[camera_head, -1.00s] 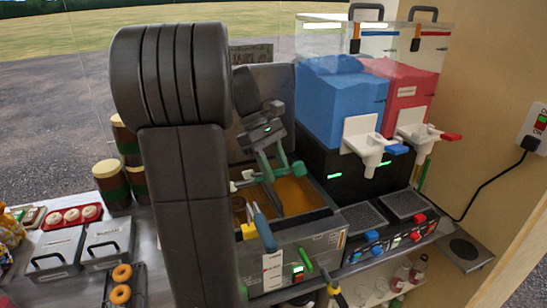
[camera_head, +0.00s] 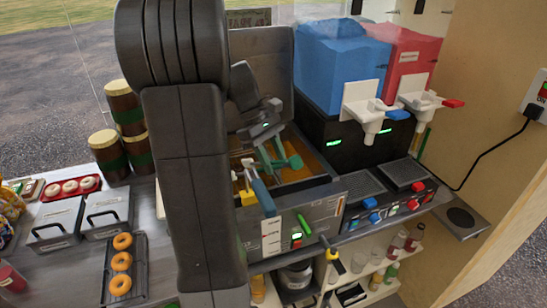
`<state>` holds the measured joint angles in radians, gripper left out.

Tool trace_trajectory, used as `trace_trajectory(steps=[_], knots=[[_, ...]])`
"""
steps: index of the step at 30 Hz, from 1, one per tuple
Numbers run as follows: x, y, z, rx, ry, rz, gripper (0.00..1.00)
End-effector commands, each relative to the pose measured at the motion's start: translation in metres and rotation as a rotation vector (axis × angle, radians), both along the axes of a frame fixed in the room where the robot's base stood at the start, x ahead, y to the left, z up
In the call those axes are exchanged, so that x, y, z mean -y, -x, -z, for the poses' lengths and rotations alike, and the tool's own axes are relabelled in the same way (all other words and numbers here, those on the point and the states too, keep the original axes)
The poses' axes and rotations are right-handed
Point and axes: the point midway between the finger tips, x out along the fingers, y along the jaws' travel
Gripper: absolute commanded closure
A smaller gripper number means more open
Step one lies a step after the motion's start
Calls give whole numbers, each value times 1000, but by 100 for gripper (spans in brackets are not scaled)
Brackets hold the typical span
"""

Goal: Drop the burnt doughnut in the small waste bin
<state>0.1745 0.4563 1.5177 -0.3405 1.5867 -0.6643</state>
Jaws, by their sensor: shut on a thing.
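My gripper (camera_head: 281,163), with green fingers, is at the oil-filled fryer (camera_head: 319,210), low over its open top. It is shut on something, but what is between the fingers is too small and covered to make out. I cannot pick out the burnt doughnut for certain. I cannot identify the small waste bin either. A dark round container with a pale rim (camera_head: 297,275) stands on the shelf below the fryer, but I cannot tell what it is.
A blue-handled tool (camera_head: 263,197) lies across the fryer's front edge. Blue and red drink dispensers (camera_head: 343,65) stand to the right. Ring doughnuts (camera_head: 122,262) lie on a dark rack at left, near lidded grey containers (camera_head: 55,222). Brown jars (camera_head: 108,153) stand behind. My arm hides the middle.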

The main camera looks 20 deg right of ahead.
Motion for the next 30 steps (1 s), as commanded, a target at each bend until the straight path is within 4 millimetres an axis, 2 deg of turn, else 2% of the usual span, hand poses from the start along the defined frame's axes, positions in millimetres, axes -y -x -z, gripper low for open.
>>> trace_trajectory(steps=[2, 7, 13, 27, 30], knots=[[0, 0, 0, 0, 0, 0, 67], [0, 0, 0, 0, 0, 0, 100], [0, 0, -5, 1, -1, 0, 100], [0, 0, -47, 3, 1, 0, 100], [0, 0, -51, 0, 0, 0, 100]])
